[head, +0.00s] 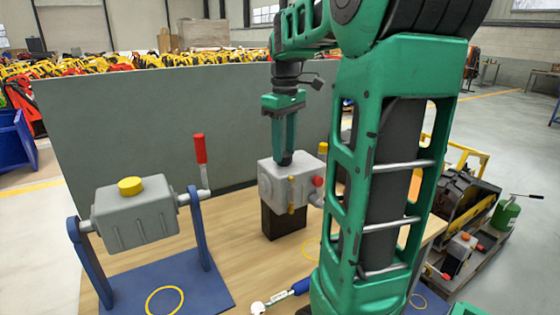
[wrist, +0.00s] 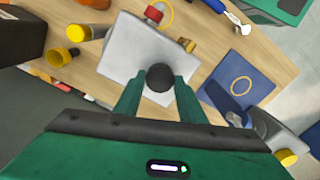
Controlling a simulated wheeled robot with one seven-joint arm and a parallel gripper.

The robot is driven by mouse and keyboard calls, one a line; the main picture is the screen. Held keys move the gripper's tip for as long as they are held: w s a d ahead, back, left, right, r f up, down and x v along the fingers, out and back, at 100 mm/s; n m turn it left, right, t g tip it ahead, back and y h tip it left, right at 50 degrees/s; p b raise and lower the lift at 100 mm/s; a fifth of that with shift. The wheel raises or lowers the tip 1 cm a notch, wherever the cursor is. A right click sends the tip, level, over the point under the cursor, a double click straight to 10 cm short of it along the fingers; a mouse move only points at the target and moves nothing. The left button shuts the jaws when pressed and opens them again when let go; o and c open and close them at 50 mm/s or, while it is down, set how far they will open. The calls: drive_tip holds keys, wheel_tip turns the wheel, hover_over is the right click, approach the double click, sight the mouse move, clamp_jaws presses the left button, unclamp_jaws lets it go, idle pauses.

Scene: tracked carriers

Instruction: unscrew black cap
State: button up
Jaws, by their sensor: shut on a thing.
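The black cap (wrist: 160,77) sits on top of a light grey box (head: 270,186), which also shows in the wrist view (wrist: 122,55). My gripper (head: 284,157) comes straight down from above and is shut on the black cap. In the wrist view its two green fingers lie on either side of the cap. In the head view the fingers mostly hide the cap. The cap appears seated on the box; its thread is not visible.
The box has a red cap (head: 318,181) and yellow fittings on its sides and stands on a black block (head: 283,222). A grey tank (head: 137,217) with a yellow cap hangs in a blue stand at left. A grey-green panel (head: 170,120) stands behind. Bare wood lies between.

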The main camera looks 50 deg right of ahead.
drive_tip(key=shift+r, duration=0.15)
drive_tip(key=shift+r, duration=1.1)
drive_tip(key=shift+r, duration=0.25)
drive_tip(key=shift+r, duration=1.7)
drive_tip(key=shift+o, duration=1.1)
drive_tip(key=shift+c, duration=1.4)
